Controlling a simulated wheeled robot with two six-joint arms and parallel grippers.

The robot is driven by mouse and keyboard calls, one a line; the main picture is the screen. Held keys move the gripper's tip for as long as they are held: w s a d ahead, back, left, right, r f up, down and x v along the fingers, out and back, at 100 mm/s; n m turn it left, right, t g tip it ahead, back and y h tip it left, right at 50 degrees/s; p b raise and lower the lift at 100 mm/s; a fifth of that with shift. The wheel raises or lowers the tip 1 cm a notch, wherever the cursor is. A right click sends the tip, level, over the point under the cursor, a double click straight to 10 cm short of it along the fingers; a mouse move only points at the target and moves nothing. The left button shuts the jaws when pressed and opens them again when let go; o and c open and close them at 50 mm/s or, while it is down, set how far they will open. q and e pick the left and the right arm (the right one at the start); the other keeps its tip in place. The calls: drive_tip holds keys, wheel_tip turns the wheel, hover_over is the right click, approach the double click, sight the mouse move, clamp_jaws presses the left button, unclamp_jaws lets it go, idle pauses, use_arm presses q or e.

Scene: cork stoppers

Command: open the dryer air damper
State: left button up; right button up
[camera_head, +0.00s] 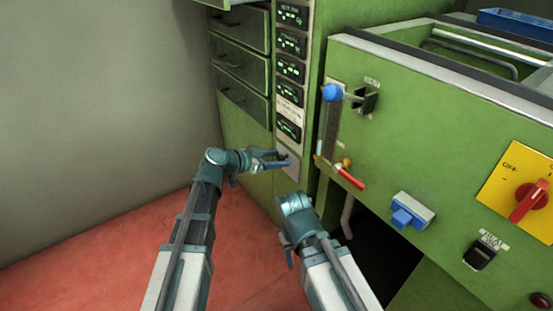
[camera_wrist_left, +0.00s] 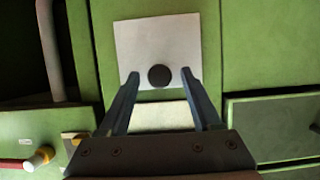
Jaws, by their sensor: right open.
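No readable label shows which control is the dryer air damper. My left gripper (camera_head: 285,158) reaches a pale plate (camera_head: 291,170) at the foot of the display column. In the left wrist view, a dark round knob (camera_wrist_left: 159,75) sits on this plate (camera_wrist_left: 155,38), between the tips of my left gripper (camera_wrist_left: 160,76). The fingers are apart, with a gap seen on each side of the knob. My right gripper (camera_head: 285,245) is low in the head view, below the left one, with its fingers mostly hidden; it holds nothing visible.
A blue-ball lever (camera_head: 333,92) and a red-handled lever (camera_head: 347,178) stick out of the green machine, right of the grippers. Green drawers (camera_head: 240,62) stand left of the display column.

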use_arm(q)
drive_tip(key=p+v, duration=0.5)
drive_tip(key=v, duration=0.8)
drive_tip(key=shift+s+a+r, duration=0.2)
drive_tip(key=shift+a, duration=0.1)
